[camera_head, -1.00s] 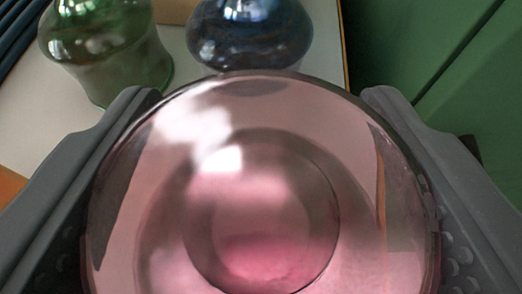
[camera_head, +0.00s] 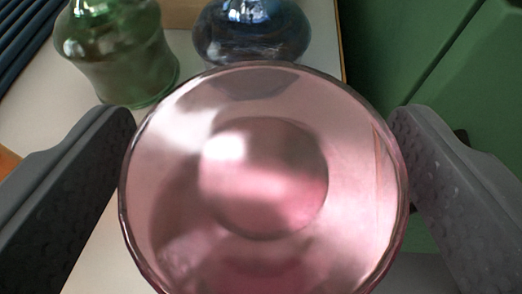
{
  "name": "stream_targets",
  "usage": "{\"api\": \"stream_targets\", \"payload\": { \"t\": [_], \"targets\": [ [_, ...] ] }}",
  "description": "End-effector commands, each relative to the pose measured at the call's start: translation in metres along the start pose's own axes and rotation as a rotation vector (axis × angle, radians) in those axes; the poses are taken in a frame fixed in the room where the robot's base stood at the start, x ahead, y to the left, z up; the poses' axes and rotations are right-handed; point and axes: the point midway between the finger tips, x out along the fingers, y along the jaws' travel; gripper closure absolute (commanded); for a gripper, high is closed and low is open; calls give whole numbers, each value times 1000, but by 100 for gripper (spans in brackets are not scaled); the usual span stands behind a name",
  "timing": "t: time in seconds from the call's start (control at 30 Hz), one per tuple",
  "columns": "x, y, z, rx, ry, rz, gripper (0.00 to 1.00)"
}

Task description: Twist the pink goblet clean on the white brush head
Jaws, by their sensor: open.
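The pink goblet (camera_head: 265,180) fills the middle of the view, seen into or onto its round pink glass end. My gripper (camera_head: 262,120) is open, with one grey finger on each side of the goblet. The white brush head is not in view.
A green glass vessel (camera_head: 118,50) and a dark blue glass vessel (camera_head: 252,32) stand just beyond the goblet on a pale surface (camera_head: 40,115). Green panels (camera_head: 440,60) lie to the right, past the surface's edge. Dark slats show at the top left.

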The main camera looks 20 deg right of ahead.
Motion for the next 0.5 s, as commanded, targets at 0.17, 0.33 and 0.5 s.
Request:
{"api": "stream_targets", "payload": {
  "t": [0.17,0.33,0.5],
  "targets": [
    [-34,3,-6,0,2,1,18],
    [-60,4,-4,1,1,1,18],
    [-86,4,-4,1,3,2,18]
  ]
}}
